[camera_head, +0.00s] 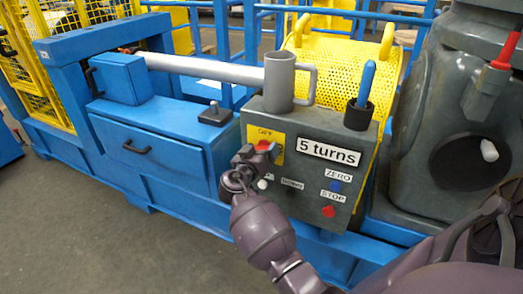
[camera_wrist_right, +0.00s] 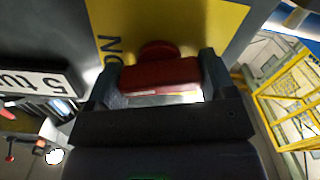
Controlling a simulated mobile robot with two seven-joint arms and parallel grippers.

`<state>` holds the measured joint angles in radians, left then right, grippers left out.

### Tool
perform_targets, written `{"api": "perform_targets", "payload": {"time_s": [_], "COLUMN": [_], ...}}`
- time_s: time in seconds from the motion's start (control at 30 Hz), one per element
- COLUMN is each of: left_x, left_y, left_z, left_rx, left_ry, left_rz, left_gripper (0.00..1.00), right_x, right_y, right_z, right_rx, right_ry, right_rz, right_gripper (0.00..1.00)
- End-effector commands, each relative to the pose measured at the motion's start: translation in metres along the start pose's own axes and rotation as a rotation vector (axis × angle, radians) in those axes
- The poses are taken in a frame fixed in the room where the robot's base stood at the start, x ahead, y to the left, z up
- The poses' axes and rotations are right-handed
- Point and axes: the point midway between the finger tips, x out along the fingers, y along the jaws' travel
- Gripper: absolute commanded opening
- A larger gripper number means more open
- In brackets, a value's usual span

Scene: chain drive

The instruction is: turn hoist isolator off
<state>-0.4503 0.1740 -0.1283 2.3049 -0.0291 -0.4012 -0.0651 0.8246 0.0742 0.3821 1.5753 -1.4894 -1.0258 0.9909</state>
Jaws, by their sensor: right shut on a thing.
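The hoist isolator is a red knob (camera_head: 263,146) on a yellow plate (camera_head: 279,156) on the front of the grey control box. The plate reads OFF at the top in the head view. My right gripper (camera_head: 258,152) is at the knob. In the right wrist view the red knob handle (camera_wrist_right: 160,74) lies between the two fingers of the right gripper (camera_wrist_right: 158,80), which are shut on it. The letters "NO", part of a label, show on the yellow plate (camera_wrist_right: 218,20). The gripper hides part of the plate in the head view. My left gripper is not in view.
The grey box (camera_head: 305,118) also bears a "5 turns" display (camera_head: 329,153), a blue ZERO button (camera_head: 335,187) and a red STOP button (camera_head: 328,211). A grey mug (camera_head: 279,82) and a cup with a blue-handled tool (camera_head: 365,84) stand on top. A blue drawer cabinet (camera_head: 150,145) stands left.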

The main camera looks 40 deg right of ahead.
Motion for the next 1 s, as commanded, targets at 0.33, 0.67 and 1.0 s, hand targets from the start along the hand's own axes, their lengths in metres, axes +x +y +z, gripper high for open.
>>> {"api": "perform_targets", "payload": {"time_s": [0.33, 0.67, 1.0], "left_x": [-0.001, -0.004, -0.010], "left_y": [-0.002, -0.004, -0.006], "left_z": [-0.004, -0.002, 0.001], "left_rx": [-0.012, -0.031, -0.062], "left_ry": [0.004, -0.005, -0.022], "left_rz": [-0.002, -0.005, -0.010], "left_gripper": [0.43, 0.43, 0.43], "right_x": [0.000, 0.000, 0.000], "right_y": [0.000, 0.000, -0.001], "right_z": [-0.002, -0.003, -0.003], "right_rx": [-0.329, -0.641, -0.952], "right_ry": [0.002, 0.001, 0.001], "right_rz": [0.001, 0.001, 0.001], "right_gripper": [0.53, 0.53, 0.53]}}
